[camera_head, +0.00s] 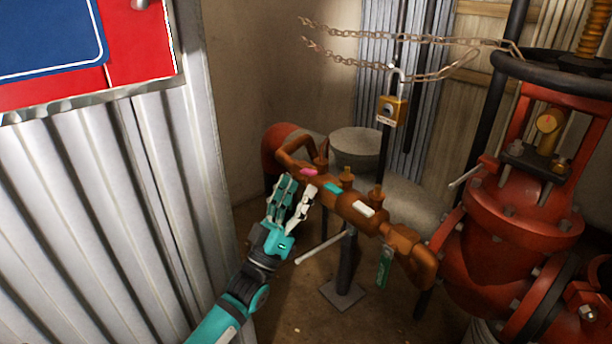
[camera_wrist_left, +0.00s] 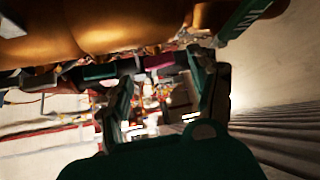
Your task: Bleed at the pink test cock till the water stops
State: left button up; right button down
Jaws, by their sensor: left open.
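The pink marker (camera_head: 308,172) sits on the far left part of the brown pipe assembly (camera_head: 345,200), beside its looped end; the test cock's handle cannot be made out clearly. My left gripper (camera_head: 294,190) is open, just below and left of the pink marker, with its fingertips close to the pipe. I cannot tell whether they touch it. In the left wrist view, my left gripper (camera_wrist_left: 165,95) has its fingers apart, the brown body (camera_wrist_left: 110,30) fills the top, and a dark pink patch (camera_wrist_left: 187,58) lies beyond the fingers. No water stream can be made out.
A teal marker (camera_head: 333,188) and a white marker (camera_head: 364,209) follow along the pipe. A green tag (camera_head: 384,266) hangs below. A red valve (camera_head: 510,220) stands right, with a chain (camera_head: 430,74) and padlock (camera_head: 392,110). A corrugated panel (camera_head: 90,200) borders my arm on the left.

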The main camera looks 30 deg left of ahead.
aim_at(305, 174)
pick_arm(q)
jog(key=shift+x, duration=2.3)
jog(key=shift+c, duration=0.2)
